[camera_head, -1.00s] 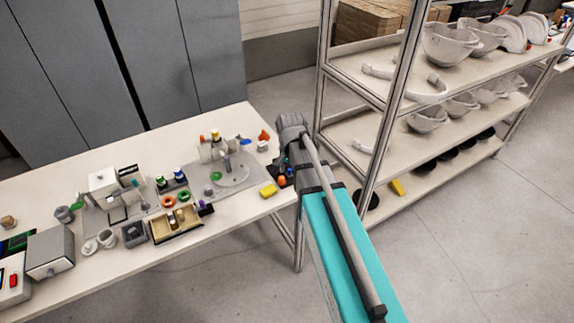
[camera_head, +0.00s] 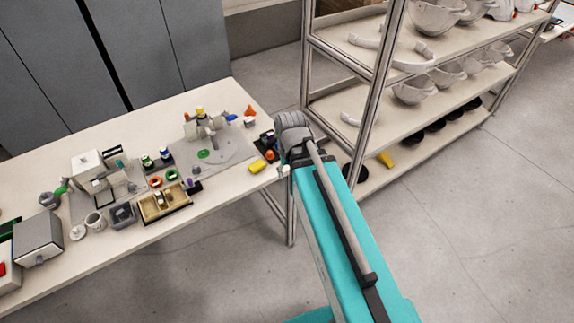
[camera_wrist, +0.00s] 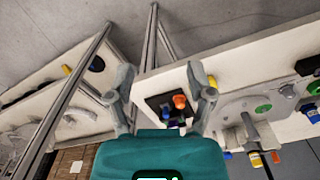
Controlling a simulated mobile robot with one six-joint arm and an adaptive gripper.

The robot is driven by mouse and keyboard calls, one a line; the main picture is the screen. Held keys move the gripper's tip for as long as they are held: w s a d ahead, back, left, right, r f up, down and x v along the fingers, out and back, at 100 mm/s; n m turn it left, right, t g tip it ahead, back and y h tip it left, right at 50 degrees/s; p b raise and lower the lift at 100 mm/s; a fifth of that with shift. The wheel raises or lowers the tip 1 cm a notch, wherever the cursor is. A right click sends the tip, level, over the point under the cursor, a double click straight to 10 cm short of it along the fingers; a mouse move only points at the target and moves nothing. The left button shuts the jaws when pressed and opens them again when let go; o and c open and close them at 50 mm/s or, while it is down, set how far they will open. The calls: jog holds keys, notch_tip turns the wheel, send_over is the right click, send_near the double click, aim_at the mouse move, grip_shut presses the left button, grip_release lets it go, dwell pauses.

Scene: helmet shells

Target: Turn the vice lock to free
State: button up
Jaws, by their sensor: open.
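A dark fixture (camera_head: 266,148) with an orange knob (camera_head: 270,155) sits at the right end of the workbench (camera_head: 226,200). In the wrist view the dark fixture (camera_wrist: 153,107) shows the orange knob (camera_wrist: 180,101) and a blue part (camera_wrist: 167,118). I cannot tell for sure which part is the vice lock. My gripper (camera_wrist: 160,90) is open and empty, its two fingers on either side of the fixture in that view. The gap between them and the fixture is unclear.
A grey round plate with a clamp-like stand (camera_head: 212,148) is left of the fixture. A wooden compartment tray (camera_head: 163,202) stands further left. A metal shelf rack (camera_head: 375,110) with helmet shells is close on the right.

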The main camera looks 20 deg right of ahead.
jog(key=shift+s+f+n, duration=0.1)
jog(key=shift+s+n, duration=0.3)
jog(key=shift+s, duration=0.2)
